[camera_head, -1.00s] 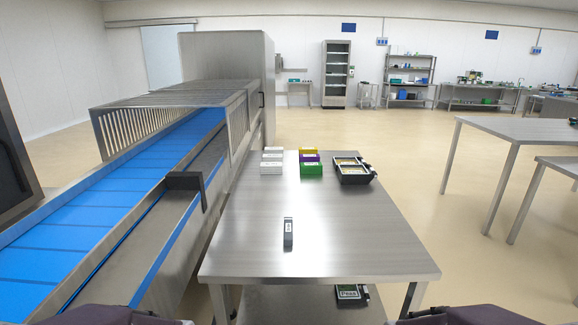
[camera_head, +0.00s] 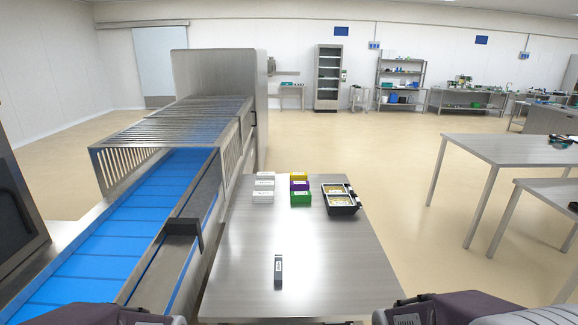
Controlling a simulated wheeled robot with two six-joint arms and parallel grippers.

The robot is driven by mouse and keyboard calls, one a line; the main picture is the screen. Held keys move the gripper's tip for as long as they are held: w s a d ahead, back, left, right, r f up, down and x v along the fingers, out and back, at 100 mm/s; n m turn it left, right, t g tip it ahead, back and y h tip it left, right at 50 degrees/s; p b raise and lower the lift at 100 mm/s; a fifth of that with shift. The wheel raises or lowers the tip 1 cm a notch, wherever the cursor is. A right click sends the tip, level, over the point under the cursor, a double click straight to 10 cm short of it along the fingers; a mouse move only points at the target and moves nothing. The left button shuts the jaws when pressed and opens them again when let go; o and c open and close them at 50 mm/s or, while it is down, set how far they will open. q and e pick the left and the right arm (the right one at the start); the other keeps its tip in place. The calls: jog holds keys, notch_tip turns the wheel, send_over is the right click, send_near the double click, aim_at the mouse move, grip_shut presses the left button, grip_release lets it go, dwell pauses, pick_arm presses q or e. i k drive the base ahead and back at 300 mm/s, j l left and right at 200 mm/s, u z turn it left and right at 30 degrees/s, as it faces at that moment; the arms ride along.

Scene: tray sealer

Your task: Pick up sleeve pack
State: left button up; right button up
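Several small packs stand in two columns on the steel table (camera_head: 330,255) in front of me. The left column is white packs (camera_head: 263,197). The right column has a yellow pack (camera_head: 299,176) at the back, a purple pack (camera_head: 300,186) in the middle and a green pack (camera_head: 301,198) at the front. I cannot tell which of them is the sleeve pack. Parts of my arms show at the bottom left and right edges, but neither gripper is in view.
A black tray with pale contents (camera_head: 341,208) sits right of the packs. A small dark labelled object (camera_head: 278,270) stands nearer me. A blue conveyor (camera_head: 110,240) with a black bracket (camera_head: 183,229) runs along the table's left. Steel tables (camera_head: 500,155) stand at right, with open floor between.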

aim_at(295, 196)
jog(key=i+l+u, duration=0.1)
jog(key=l+u, duration=0.2)
jog(key=l, duration=1.2)
jog(key=k+l+u, duration=0.1)
jog(key=l+u, duration=0.2)
jog(key=l, duration=1.15)
jog(key=i+l+u, duration=0.25)
jog(key=l, duration=0.65)
jog(key=l+u, duration=0.2)
jog(key=l, duration=0.7)
jog(key=i+l+u, duration=0.4)
jog(key=i+l, duration=0.6)
